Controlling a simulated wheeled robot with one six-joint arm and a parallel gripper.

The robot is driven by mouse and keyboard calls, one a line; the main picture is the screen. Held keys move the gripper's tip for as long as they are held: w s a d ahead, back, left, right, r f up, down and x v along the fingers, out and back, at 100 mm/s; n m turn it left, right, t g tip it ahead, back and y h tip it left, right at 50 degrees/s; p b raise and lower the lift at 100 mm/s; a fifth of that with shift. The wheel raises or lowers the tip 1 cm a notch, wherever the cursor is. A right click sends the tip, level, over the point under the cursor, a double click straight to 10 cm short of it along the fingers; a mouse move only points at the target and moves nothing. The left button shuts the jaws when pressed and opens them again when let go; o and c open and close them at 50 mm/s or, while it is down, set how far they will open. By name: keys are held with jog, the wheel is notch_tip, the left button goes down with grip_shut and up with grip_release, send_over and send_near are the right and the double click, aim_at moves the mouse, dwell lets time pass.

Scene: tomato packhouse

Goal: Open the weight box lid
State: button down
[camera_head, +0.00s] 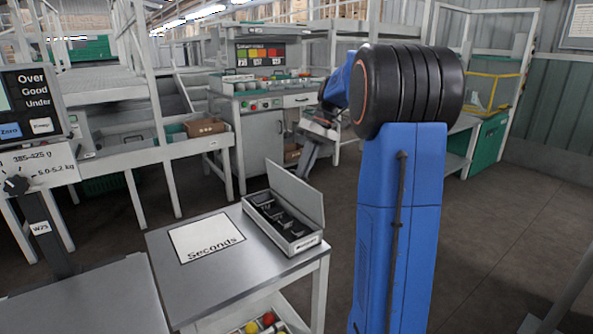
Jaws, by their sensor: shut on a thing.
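The weight box (286,250) is a long grey box on the right of the grey steel table, with a small white label on its near end. Dark weights lie in its compartments. Its lid (298,195) stands raised along the right long side, so the inside shows. My gripper (304,172) is small in the view, at the upper edge of the lid, and is shut on the lid. The exact contact of the fingertips is too small to make out. My blue arm with its black joint rises on the right and hides part of the background.
A white sheet marked "Seconds" (206,238) lies on the table (200,290) left of the box. A scale display (35,100) stands at the left. Behind is a workbench (262,135). A lower shelf holds colored produce (262,322). Floor right of my arm is clear.

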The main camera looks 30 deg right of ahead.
jog(key=d+f+y, duration=0.2)
jog(key=d, duration=0.1)
jog(key=d+f+y, duration=0.1)
jog(key=shift+w+d, duration=0.1)
jog(key=shift+d, duration=0.3)
jog(key=shift+d+f, duration=0.1)
dwell(0.3)
jog(key=c, duration=1.9)
grip_release()
jog(key=v, duration=1.2)
